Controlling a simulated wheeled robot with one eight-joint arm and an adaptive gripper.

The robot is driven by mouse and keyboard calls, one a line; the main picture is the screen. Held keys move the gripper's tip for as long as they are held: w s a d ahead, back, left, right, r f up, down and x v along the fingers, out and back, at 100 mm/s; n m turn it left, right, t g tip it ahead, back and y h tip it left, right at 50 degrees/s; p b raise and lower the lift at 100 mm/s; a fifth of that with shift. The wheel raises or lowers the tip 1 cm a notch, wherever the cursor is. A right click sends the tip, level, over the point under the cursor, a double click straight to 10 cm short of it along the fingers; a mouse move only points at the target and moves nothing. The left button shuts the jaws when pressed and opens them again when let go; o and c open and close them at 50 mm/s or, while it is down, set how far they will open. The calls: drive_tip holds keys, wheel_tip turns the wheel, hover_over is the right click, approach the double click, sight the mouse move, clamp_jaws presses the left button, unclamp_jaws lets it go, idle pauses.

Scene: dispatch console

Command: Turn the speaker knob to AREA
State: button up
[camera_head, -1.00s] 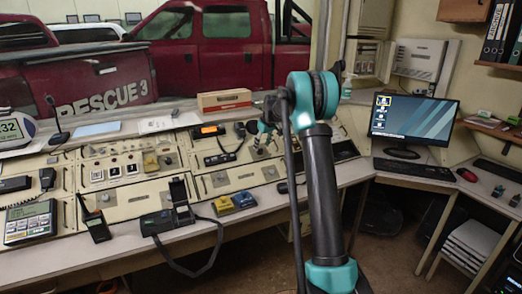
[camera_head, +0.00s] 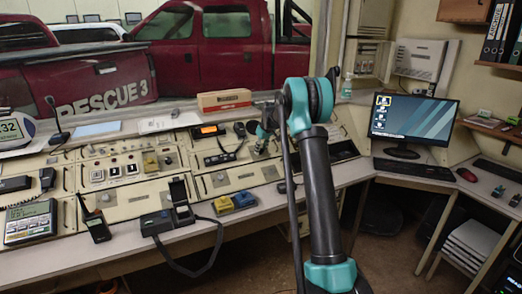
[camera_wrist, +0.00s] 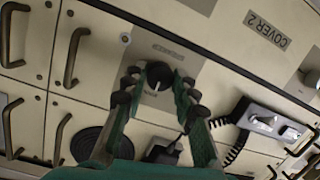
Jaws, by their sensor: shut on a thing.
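The speaker knob (camera_wrist: 158,74) is round and black, on a cream console panel in the wrist view. A pale pointer line shows on its lower edge. A small label plate (camera_wrist: 178,52) sits beside it, too blurred to read, so I cannot tell which setting the pointer marks. My gripper (camera_wrist: 157,79) is shut on the knob, one finger at each side. In the head view my gripper (camera_head: 262,138) is at the console's sloped panel, right of centre, and the knob is hidden there.
Several bar handles (camera_wrist: 76,56) stand out from the panels at the left of the wrist view. A grey device with a coiled cord (camera_wrist: 262,122) is at the right. A cardboard box (camera_head: 224,100) lies on the console's top ledge. The monitor (camera_head: 407,121) is farther right.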

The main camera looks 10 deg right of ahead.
drive_tip(key=shift+m, duration=0.4)
clamp_jaws()
drive_tip(key=m+y, duration=0.1)
drive_tip(key=m, duration=0.3)
drive_tip(key=shift+d+m, duration=0.1)
drive_tip(key=shift+m, duration=0.2)
drive_tip(key=m, duration=0.3)
drive_tip(key=m+y, duration=0.1)
drive_tip(key=m, duration=0.2)
drive_tip(key=shift+t, duration=0.3)
drive_tip(key=o, duration=1.1)
unclamp_jaws()
drive_tip(key=shift+s, duration=0.1)
